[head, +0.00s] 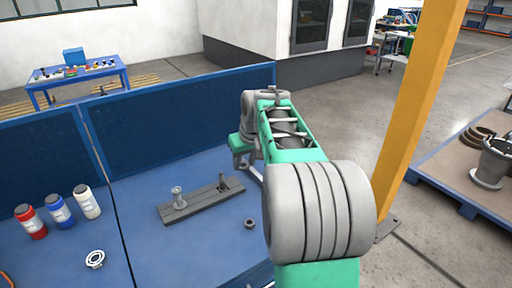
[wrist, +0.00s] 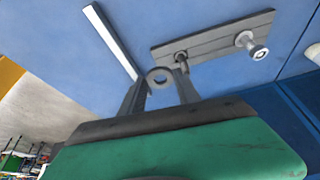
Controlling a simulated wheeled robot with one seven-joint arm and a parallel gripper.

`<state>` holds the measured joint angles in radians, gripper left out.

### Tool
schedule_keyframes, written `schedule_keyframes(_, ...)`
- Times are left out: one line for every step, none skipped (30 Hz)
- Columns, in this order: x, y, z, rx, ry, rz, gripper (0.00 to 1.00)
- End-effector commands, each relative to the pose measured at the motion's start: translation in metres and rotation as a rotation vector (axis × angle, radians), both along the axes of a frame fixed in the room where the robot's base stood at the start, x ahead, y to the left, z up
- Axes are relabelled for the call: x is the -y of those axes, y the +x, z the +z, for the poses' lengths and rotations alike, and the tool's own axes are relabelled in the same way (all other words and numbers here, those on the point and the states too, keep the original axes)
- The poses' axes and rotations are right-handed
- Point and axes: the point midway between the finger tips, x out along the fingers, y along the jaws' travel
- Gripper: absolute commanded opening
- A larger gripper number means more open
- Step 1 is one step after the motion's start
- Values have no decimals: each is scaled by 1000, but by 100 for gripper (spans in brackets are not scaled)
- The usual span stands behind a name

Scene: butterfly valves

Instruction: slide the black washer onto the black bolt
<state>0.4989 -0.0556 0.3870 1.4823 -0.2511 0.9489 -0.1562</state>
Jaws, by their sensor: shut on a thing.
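My gripper (wrist: 158,84) is shut on a dark grey ring, the black washer (wrist: 160,71), held between its fingertips. The black bolt (head: 222,182) stands upright on the right part of a dark grey plate (head: 200,205) on the blue table. In the wrist view the bolt (wrist: 181,58) shows just beyond the right fingertip, apart from the washer in the picture; the height between them is hard to judge. In the head view my gripper (head: 243,160) is behind and right of the bolt, and the washer is hidden there.
A light grey bolt (head: 177,196) stands on the plate's left part. A small dark nut-like ring (head: 249,223) lies right of the plate, a white ring (head: 95,259) at front left. Red (head: 31,222), blue (head: 60,212) and white (head: 87,202) bottles stand left. Blue panels (head: 180,115) edge the back.

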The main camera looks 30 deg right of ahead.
Motion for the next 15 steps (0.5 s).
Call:
schedule_keyframes(-12, 12, 8, -5, 3, 42, 0)
schedule_keyframes(-19, 21, 4, -5, 3, 71, 0)
schedule_keyframes(-26, 32, -2, -4, 2, 121, 0)
schedule_keyframes(-29, 41, -6, -2, 1, 164, 0)
schedule_keyframes(-31, 49, -9, 1, 0, 202, 0)
schedule_keyframes(-32, 56, -8, 3, -2, 249, 0)
schedule_keyframes(-33, 60, -3, 4, -3, 278, 0)
schedule_keyframes(-35, 64, 1, 4, -3, 306, 0)
schedule_keyframes(-37, 68, 6, 4, -2, 342, 0)
schedule_keyframes(-39, 69, 7, 3, -2, 368, 0)
schedule_keyframes(-41, 70, 8, 2, -1, 392, 0)
schedule_keyframes(-42, 72, 8, 2, -1, 416, 0)
schedule_keyframes(-42, 72, 9, 3, -3, 427, 0)
schedule_keyframes(-42, 72, 8, 3, -2, 436, 0)
schedule_keyframes(-42, 72, 7, 3, -2, 442, 0)
